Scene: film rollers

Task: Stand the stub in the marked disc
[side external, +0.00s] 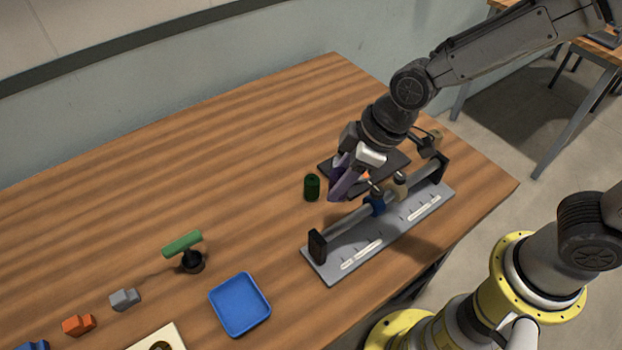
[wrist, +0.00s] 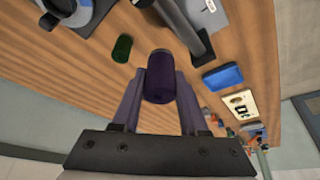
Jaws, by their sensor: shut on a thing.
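My gripper (side external: 343,188) is over the table, between a green cylinder and the rail fixture. In the wrist view, its two fingers (wrist: 160,92) are shut on a dark purple cylindrical stub (wrist: 159,66), whose end sticks out past the fingertips. In the side view the fingers and stub blend together, so the gap to the table is hard to judge. I cannot pick out the marked disc with certainty. A dark plate (side external: 393,161) lies behind the gripper, partly hidden by it. A pale rounded piece (wrist: 62,5) at the top left of the wrist view is cut off.
The green cylinder (side external: 312,187) stands close left of the gripper. A grey rail fixture (side external: 325,262) with a raised rod and blue slider (side external: 376,204) lies in front. A blue tray (side external: 240,304), green-handled tool (side external: 183,243) and small blocks sit farther left. The back-left table is clear.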

